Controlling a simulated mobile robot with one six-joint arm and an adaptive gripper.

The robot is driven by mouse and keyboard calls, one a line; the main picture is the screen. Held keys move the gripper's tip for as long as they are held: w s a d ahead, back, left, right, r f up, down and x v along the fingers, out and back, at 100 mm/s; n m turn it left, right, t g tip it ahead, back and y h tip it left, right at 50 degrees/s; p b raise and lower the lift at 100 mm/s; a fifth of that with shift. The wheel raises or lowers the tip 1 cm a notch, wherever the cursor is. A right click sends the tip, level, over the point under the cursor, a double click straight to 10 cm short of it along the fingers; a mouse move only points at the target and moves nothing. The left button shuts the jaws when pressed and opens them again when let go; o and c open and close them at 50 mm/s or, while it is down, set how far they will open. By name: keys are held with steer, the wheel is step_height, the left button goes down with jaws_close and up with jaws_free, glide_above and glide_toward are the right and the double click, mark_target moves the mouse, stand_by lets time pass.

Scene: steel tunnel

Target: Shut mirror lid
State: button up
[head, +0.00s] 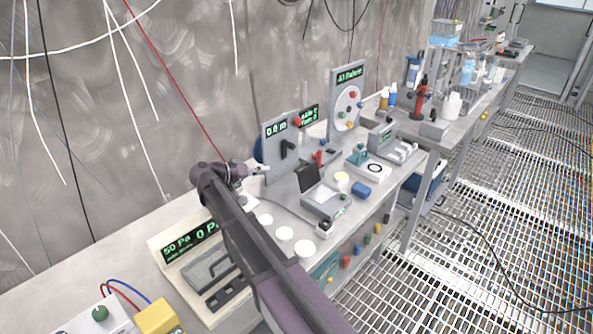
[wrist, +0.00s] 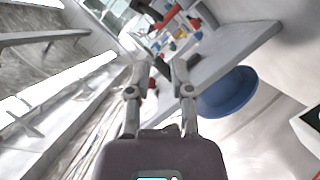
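A small grey box (head: 326,203) with a dark lid (head: 308,178) stands on the bench in the middle of the head view. The lid is raised, standing up at the box's back edge. It looks like the mirror lid, but I cannot see a mirror face clearly. My gripper (head: 262,170) is left of the lid, apart from it, near the upright 0.0 m panel. In the wrist view my gripper (wrist: 160,68) has its two fingers apart with nothing held between them. I cannot make out the lid in the wrist view.
The upright panel (head: 270,142) stands just behind my gripper. A blue round thing (wrist: 228,92) is close to the right finger.

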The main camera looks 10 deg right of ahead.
mark_target(299, 167)
steer(key=b+x, duration=0.3)
steer(key=x, duration=1.1)
steer(key=shift+a+f, duration=0.1)
steer(key=shift+f, duration=0.05)
